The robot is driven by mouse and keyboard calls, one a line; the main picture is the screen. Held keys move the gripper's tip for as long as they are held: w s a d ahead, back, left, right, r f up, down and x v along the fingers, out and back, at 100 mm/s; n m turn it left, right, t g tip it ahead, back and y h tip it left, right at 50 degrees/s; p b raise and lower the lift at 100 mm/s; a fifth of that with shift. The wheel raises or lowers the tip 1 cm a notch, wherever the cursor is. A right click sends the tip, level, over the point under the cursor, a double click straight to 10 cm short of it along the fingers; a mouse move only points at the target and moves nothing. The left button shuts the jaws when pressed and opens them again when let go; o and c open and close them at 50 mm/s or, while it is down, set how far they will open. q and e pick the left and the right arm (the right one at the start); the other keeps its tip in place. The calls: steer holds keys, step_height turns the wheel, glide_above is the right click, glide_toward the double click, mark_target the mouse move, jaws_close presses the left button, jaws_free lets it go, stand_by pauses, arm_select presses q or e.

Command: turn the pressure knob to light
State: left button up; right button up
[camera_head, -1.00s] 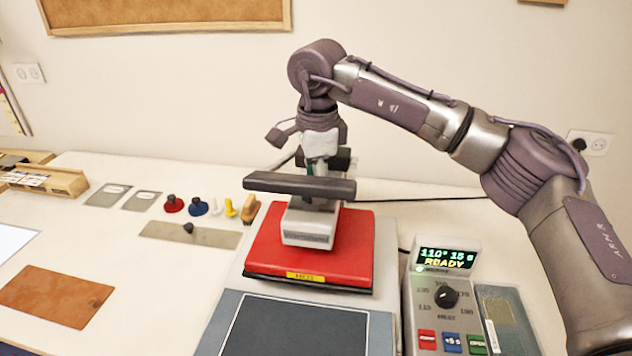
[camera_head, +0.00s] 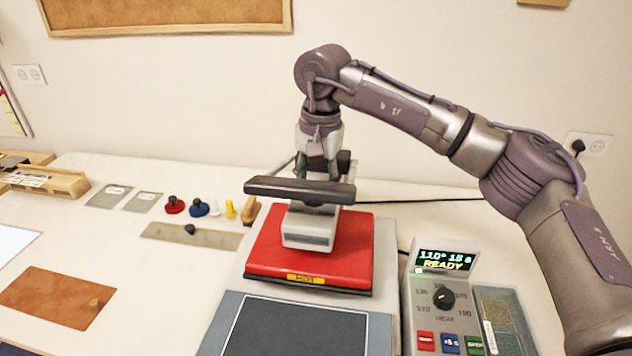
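The red heat press (camera_head: 300,255) stands on the table with a grey head and a dark handle bar (camera_head: 300,190) across its top. My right gripper (camera_head: 318,172) points down just behind the bar, at the top of the press. Its two fingers show, but the bar hides the tips. No pressure knob can be made out there; I cannot tell whether the fingers grip one. A dark part (camera_head: 345,160) shows just right of the fingers. The control box (camera_head: 430,320) at the right has a black dial (camera_head: 443,298) with numbers around it. My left gripper is not in view.
Several coloured stamps (camera_head: 198,207) and a grey strip (camera_head: 170,232) lie left of the press.

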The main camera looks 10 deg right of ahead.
steer(key=n, duration=0.6)
steer(key=shift+w+r+p, duration=0.15)
steer(key=shift+r+p, duration=0.05)
steer(key=shift+p, duration=0.15)
steer(key=shift+a, duration=0.1)
steer(key=o, duration=1.2)
steer(key=shift+f, duration=0.1)
steer(key=shift+c, duration=0.2)
step_height(320, 180, up, 12)
steer(key=shift+d, duration=0.4)
steer(key=shift+f, duration=0.1)
